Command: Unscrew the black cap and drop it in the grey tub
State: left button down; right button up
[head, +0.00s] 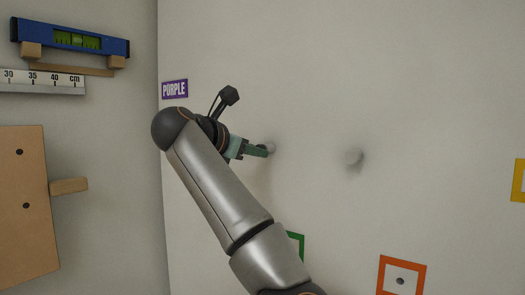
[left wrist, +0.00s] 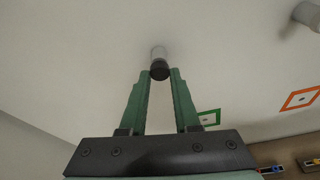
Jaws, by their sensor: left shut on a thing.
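The black cap (left wrist: 159,72) sits on the end of a pale round stub (left wrist: 158,53) that stands out from the wall, seen in the left wrist view. My left gripper (head: 265,150) has green fingers, and their tips are closed on the cap from both sides. In the head view the stub (head: 271,146) shows just past the fingertips, and the cap is hidden there by the fingers. The grey tub is in neither view. My right gripper is not in view.
A second bare pale stub (head: 354,156) stands to the right on the wall. A purple label (head: 175,89) is at upper left. Orange (head: 401,262) and green (head: 299,240) square frames are lower down. A blue level (head: 70,38) and wooden board (head: 25,215) hang on the left wall.

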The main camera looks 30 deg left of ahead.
pick_arm(q)
jog(key=n+h, duration=0.1)
jog(key=n, duration=0.3)
jog(key=shift+h, duration=0.3)
